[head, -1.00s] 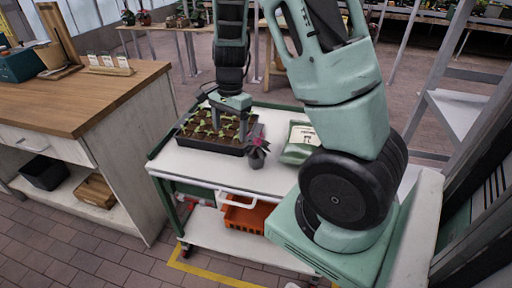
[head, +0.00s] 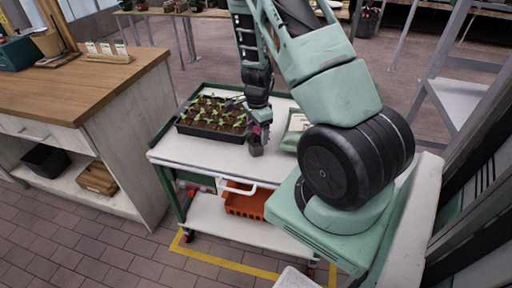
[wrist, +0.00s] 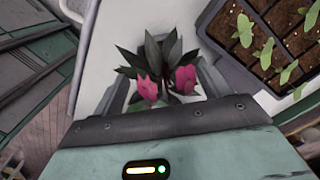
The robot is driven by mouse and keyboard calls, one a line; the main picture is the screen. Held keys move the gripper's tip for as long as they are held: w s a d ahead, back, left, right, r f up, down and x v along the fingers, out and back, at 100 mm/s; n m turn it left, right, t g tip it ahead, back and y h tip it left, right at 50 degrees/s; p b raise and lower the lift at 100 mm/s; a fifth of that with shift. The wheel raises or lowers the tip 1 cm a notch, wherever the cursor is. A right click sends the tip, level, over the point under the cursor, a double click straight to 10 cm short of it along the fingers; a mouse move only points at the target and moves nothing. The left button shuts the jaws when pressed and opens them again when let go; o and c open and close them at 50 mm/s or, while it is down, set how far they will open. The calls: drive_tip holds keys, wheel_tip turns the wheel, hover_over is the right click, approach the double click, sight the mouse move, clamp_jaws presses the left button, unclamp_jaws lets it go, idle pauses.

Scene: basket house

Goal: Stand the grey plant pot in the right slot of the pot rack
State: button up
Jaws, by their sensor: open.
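The grey plant pot (head: 256,150) stands upright on the white top of a green-framed cart. It holds a small plant with dark leaves and pink flowers, seen from above in the wrist view (wrist: 165,70). My gripper (head: 258,130) points down right over the pot. In the wrist view its two grey fingers stand apart on either side of the plant, and the leaves and flowers hide most of the pot. I cannot tell whether the fingers touch the pot. I cannot make out the pot rack with its slots for certain in either view.
A seedling tray (head: 213,118) lies on the cart left of the pot, close to my gripper. A pale green bag (head: 295,130) lies to the right. A wooden-topped counter (head: 85,85) stands at left, holding a card holder (head: 107,56). An orange crate (head: 245,204) sits on the cart's lower shelf.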

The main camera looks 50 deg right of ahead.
sight(256, 141)
drive_tip(key=shift+w+a+f, duration=0.1)
drive_tip(key=shift+f, duration=1.25)
drive_tip(key=shift+w+f, duration=0.1)
drive_tip(key=shift+f, duration=1.2)
drive_tip(key=c, duration=1.2)
